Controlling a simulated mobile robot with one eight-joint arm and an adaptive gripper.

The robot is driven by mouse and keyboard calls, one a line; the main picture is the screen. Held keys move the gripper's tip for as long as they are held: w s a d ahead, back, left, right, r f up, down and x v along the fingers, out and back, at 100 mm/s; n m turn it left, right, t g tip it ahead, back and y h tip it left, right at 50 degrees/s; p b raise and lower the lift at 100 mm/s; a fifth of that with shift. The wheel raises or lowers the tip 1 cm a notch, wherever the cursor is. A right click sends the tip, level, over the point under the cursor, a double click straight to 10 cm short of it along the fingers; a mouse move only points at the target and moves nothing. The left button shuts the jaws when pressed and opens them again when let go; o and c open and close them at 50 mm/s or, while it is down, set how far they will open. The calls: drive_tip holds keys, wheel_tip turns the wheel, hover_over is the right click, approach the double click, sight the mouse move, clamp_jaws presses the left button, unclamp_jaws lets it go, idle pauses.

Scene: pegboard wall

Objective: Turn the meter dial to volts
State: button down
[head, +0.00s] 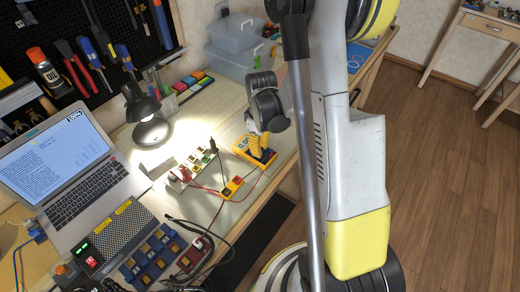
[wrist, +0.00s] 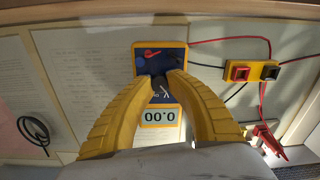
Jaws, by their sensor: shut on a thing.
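The yellow meter (wrist: 160,61) with a dark blue face lies on the bench. It also shows in the head view (head: 241,150), partly behind my gripper. Its display (wrist: 159,116) reads 0.00, upside down in the wrist view. My gripper (wrist: 160,83) has its two yellow fingers closed in on the dark dial (wrist: 158,84) from both sides. The fingers cover much of the dial, and I cannot tell where its pointer stands. Letters beside the dial are partly hidden. In the head view my gripper (head: 263,150) is down at the meter.
A yellow terminal block (wrist: 252,72) with a red and a black post sits beside the meter, with red and black leads. A laptop (head: 62,160), a lamp (head: 150,128) and clear bins (head: 236,40) stand on the bench. The bench's front edge is close to the meter.

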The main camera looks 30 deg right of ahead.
drive_tip(key=shift+m, duration=1.3)
drive_tip(key=c, duration=1.2)
unclamp_jaws()
wheel_tip(320, 180, up, 12)
drive_tip(key=shift+d+r, duration=0.1)
drive_tip(key=shift+d, duration=0.05)
